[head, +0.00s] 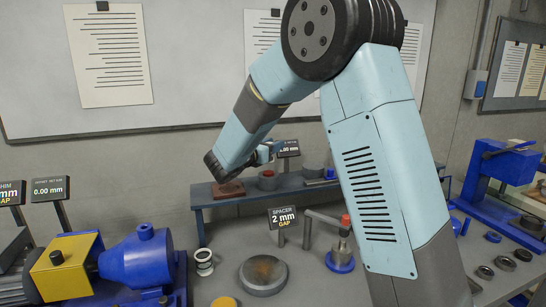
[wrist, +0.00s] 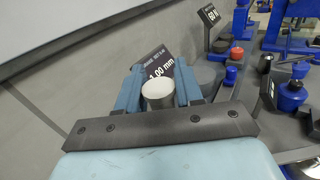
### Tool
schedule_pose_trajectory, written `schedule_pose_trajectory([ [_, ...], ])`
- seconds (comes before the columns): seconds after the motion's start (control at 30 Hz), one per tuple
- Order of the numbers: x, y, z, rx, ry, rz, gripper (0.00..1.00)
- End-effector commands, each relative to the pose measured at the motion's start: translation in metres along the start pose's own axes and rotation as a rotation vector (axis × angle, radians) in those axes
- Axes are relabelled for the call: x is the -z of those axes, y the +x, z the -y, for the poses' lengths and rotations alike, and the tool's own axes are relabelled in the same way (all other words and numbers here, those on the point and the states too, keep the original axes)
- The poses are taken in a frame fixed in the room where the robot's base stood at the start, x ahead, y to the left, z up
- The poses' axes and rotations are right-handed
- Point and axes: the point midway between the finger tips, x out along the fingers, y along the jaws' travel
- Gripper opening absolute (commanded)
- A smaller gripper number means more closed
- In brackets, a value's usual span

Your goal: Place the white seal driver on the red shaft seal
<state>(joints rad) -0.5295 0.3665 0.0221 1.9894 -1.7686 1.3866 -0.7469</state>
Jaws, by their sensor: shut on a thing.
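My gripper (wrist: 158,90) is shut on a pale, off-white cylinder (wrist: 158,96), which looks like the white seal driver. In the wrist view its round end shows between the two blue fingers. In the head view my gripper (head: 266,153) is above the back shelf, and the held piece cannot be made out there. A red piece (head: 346,221), likely the red shaft seal, sits on top of a metal fixture with a blue base, to the right of and below my gripper.
A white spool (head: 204,262), a round grey disc (head: 263,275) and a spacer sign (head: 283,217) stand in front. A blue pump (head: 138,260) is at left.

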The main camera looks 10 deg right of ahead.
Motion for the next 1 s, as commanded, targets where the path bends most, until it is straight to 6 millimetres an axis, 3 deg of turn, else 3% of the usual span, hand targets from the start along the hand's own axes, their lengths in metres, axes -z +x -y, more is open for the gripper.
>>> schedule_pose_trajectory([
  [0.2,0.009,0.005,-0.005,0.0,-0.002,0.0,0.04],
  [0.43,0.037,0.005,-0.005,-0.001,-0.002,0.0,0.04],
  [0.8,0.041,0.005,-0.005,0.0,-0.001,0.0,0.04],
  [0.83,0.042,0.005,-0.005,0.0,-0.001,0.0,0.38],
  [1.0,0.041,0.005,-0.004,0.0,-0.001,0.0,0.54],
])
